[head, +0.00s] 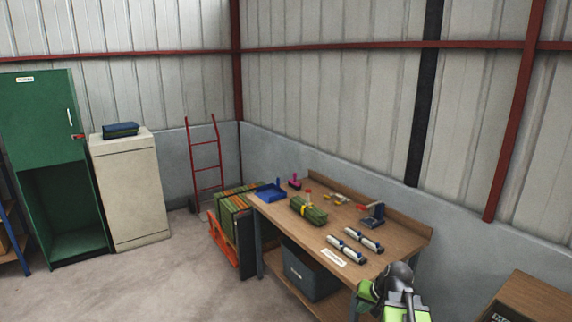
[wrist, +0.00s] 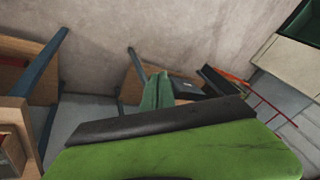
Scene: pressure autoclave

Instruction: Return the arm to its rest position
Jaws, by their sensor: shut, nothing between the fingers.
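My arm (head: 404,296), green, black and grey, shows at the bottom right of the head view, in front of the workbench's near right corner. Its fingertips cannot be made out there. In the wrist view my gripper (wrist: 157,92) shows as two narrow green fingers close together, beyond a broad green and black part of my own body. The gripper is shut with nothing held. It appears clear of the things around it.
The wooden workbench (head: 385,232) carries a green bundle (head: 308,209), a blue tray (head: 270,193) and white cylinders (head: 347,249). A grey bin (head: 309,272) sits below. A wooden box (head: 535,300) stands at right. Open floor (head: 170,290) lies left, before a green cabinet (head: 40,120).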

